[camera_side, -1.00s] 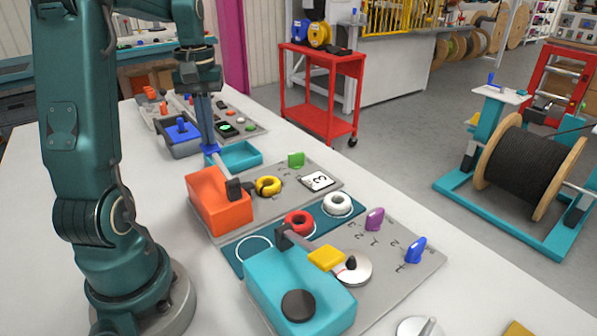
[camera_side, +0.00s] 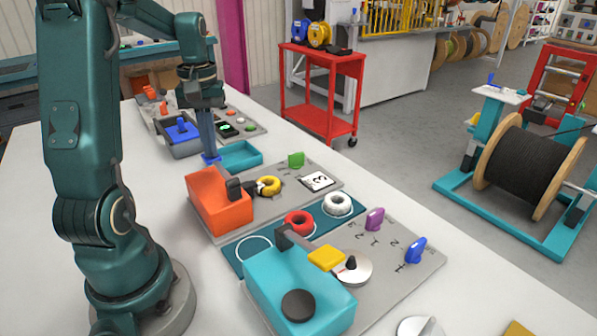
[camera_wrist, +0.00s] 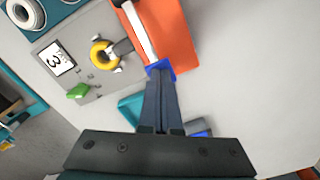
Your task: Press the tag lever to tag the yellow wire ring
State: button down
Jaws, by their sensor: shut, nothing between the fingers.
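The yellow wire ring (camera_side: 269,186) lies on the grey plate beside the orange box (camera_side: 218,203), with a short grey piece reaching to it from the dark fitting (camera_side: 234,189). In the wrist view, the pale tag lever (camera_wrist: 141,34) runs along the orange box. In the side view my gripper (camera_side: 211,158) points down just beyond the orange box. The lever's shaft is hidden there. The yellow ring also shows in the wrist view (camera_wrist: 95,48).
A green knob (camera_side: 296,159) and a card marked 3 (camera_side: 319,181) sit on the same plate. A teal tray (camera_side: 240,155) lies just right of my gripper. Red (camera_side: 299,218) and white (camera_side: 337,204) rings lie nearer, by the teal box (camera_side: 290,275).

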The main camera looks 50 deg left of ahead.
notch_tip(320, 180, up, 10)
jog(key=shift+f, duration=0.15)
dwell(0.7)
